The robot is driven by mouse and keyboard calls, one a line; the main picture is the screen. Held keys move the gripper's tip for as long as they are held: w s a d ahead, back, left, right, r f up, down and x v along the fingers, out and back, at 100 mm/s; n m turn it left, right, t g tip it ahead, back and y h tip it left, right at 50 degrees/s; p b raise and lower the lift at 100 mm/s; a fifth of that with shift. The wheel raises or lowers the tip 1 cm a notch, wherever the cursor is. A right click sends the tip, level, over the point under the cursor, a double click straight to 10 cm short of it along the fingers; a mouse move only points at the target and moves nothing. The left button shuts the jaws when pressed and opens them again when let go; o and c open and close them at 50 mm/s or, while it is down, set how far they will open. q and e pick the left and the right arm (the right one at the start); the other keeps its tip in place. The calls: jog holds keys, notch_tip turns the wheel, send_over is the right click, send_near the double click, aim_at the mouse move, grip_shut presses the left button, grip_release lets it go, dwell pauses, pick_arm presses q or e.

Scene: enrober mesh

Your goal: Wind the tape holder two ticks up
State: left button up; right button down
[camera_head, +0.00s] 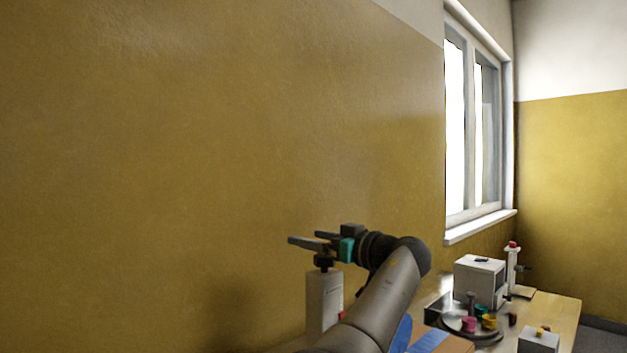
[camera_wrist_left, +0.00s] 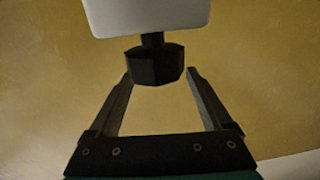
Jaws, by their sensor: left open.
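A pale grey upright box (camera_head: 323,298) with a black knob (camera_head: 323,262) on top stands at the lower middle of the head view; I take it for the tape holder. No tape or tick marks can be made out. My left gripper (camera_head: 303,237) is open, its fingers pointing left just above the knob in that view. In the left wrist view the faceted black knob (camera_wrist_left: 155,66) is at the open fingertips (camera_wrist_left: 160,74), between or just beyond them; the jaws are not closed on it. The pale body (camera_wrist_left: 145,15) is cut off at the top. My right gripper is not in view.
A wooden table (camera_head: 565,310) at the lower right holds a white machine (camera_head: 480,282), a post with a red top (camera_head: 512,262), a round tray (camera_head: 455,325) with coloured pieces and a small white box (camera_head: 538,341). A yellow wall (camera_head: 200,150) runs behind my arm.

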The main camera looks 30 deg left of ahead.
pick_arm(q)
notch_tip(320, 180, up, 16)
jog(key=p, duration=0.8)
jog(key=shift+r+p, duration=0.15)
jog(key=shift+p, duration=0.2)
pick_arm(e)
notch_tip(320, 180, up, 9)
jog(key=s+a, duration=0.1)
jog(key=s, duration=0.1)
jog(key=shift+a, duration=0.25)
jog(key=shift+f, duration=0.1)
